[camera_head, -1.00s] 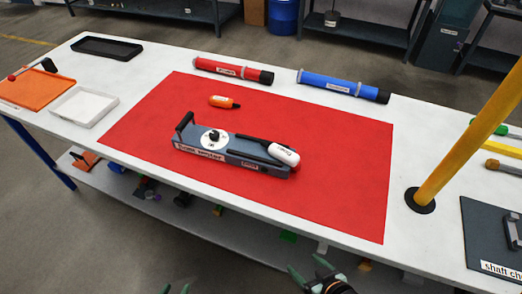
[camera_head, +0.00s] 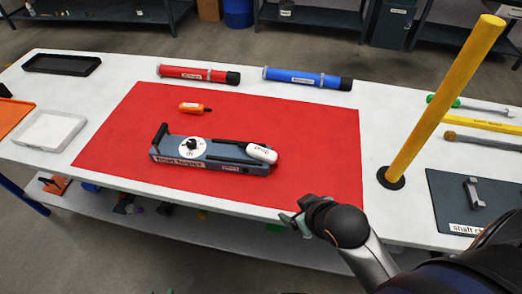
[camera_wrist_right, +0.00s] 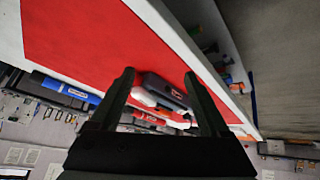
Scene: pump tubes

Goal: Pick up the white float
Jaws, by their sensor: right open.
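The white float (camera_head: 261,152) is a small white capsule with a dark label. It lies at the right end of a grey-blue tester (camera_head: 215,158) with a dial, beside its black arm, on the red mat (camera_head: 320,180). My right gripper (camera_head: 293,221) is at the mat's front edge, apart from the float and nearer to me. In the right wrist view, its jaws (camera_wrist_right: 158,78) are open and empty, with the float (camera_wrist_right: 144,97) and tester (camera_wrist_right: 166,92) beyond them. Only a trace of my left gripper (camera_head: 168,291) shows at the bottom edge.
A yellow post (camera_head: 440,105) stands to the right of the mat. A red tube (camera_head: 195,74) and a blue tube (camera_head: 305,79) lie behind it. An orange bottle (camera_head: 194,107) lies behind the tester. A white tray (camera_head: 48,133) is at left.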

